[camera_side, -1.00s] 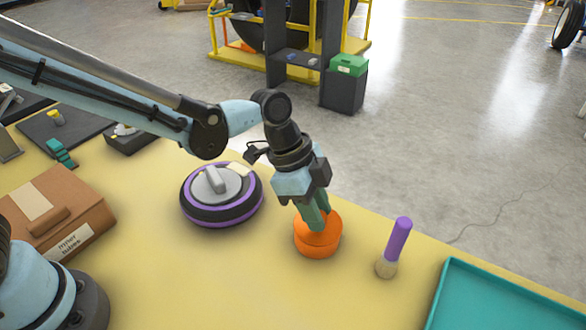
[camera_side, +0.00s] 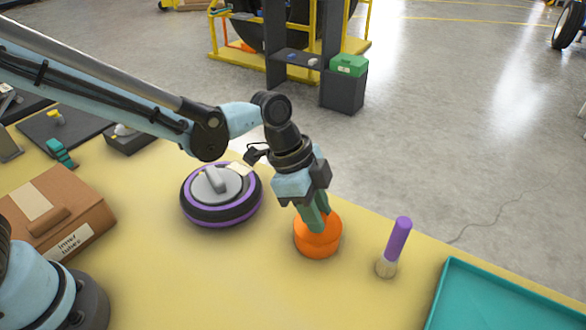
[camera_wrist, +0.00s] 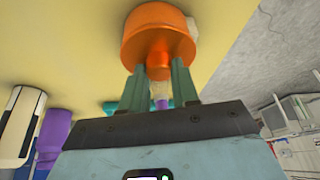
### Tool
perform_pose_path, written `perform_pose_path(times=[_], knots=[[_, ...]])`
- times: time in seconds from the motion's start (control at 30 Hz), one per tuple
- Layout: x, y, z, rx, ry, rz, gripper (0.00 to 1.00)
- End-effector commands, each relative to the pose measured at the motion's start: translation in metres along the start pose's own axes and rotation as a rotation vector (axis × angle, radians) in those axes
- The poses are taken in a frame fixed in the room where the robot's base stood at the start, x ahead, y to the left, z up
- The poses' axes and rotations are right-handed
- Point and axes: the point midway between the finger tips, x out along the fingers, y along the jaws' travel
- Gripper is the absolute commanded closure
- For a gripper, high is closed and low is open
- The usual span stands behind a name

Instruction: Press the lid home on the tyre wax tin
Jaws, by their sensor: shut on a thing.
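The orange round tin (camera_side: 318,246) stands upright on the yellow table, with a faint seam around its side. Its orange lid (camera_side: 332,222) sits on top, and I cannot tell whether it is fully seated. My gripper (camera_side: 317,226) points down onto the lid from above, its green fingers shut on the lid's raised knob. In the wrist view, the lid (camera_wrist: 150,32) fills the top centre and the fingertips (camera_wrist: 160,68) close on its knob. The fingers hide part of the lid.
A purple-handled brush (camera_side: 399,240) stands right of the tin. A teal tray (camera_side: 440,290) lies at the front right. A black and purple wheel-like disc (camera_side: 222,213) with a grey top lies to the left. A cardboard box (camera_side: 60,212) is farther left. Bare table lies in front of the tin.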

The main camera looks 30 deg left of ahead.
Motion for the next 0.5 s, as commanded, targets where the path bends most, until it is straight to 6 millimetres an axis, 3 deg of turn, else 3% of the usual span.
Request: perform_pose_path(times=[0.47,0.5], knots=[[0.0003,0.0,0.0001,0.0,0.0,0.0,0.99],[0.0003,0.0,0.0001,0.0,0.0,0.0,0.69]])
